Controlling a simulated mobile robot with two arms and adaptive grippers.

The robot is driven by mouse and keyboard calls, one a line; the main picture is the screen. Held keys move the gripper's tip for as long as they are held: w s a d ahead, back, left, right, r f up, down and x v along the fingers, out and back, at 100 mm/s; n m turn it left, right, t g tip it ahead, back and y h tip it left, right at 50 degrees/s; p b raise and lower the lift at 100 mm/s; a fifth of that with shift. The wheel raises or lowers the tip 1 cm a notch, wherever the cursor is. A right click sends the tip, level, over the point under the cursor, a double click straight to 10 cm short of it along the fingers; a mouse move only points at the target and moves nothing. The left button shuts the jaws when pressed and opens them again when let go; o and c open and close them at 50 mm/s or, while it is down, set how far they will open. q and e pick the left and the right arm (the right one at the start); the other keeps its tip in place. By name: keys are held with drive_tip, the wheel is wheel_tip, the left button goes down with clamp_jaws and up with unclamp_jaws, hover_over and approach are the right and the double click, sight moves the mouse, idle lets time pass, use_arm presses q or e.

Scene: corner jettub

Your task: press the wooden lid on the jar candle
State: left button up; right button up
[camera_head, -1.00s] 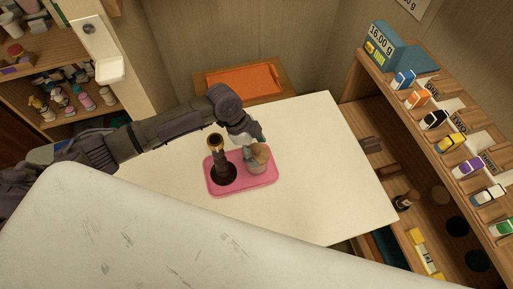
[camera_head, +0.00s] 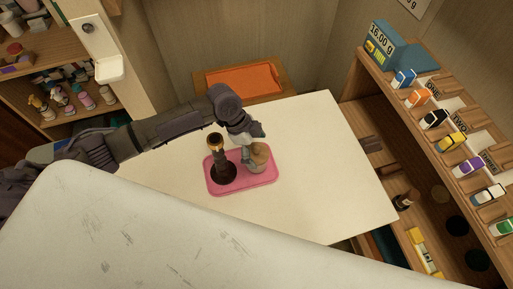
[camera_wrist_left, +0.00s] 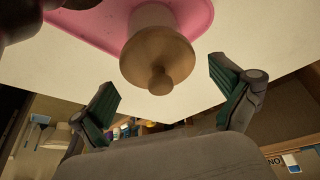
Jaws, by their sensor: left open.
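The jar candle (camera_head: 257,168) stands upright on a pink tray (camera_head: 206,184) on the white table. Its round wooden lid (camera_head: 260,153) with a small knob sits on top; whether it is fully seated I cannot tell. In the left wrist view the wooden lid (camera_wrist_left: 158,58) hides most of the pale jar (camera_wrist_left: 152,16). My left gripper (camera_wrist_left: 166,95) is open and empty, its two green-padded fingers apart on either side below the lid in that picture. In the head view my left gripper (camera_head: 250,141) is at the lid's upper left. My right gripper is not in view.
A dark bottle with a gold top (camera_head: 217,158) stands on the tray left of the jar, close to my arm. The white table (camera_head: 320,150) is clear around the tray. An orange tray (camera_head: 243,80) lies behind, and a wooden shelf (camera_head: 430,150) stands at right.

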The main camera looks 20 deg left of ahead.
use_arm(q)
drive_tip(key=v, duration=1.2)
drive_tip(key=shift+s, duration=0.1)
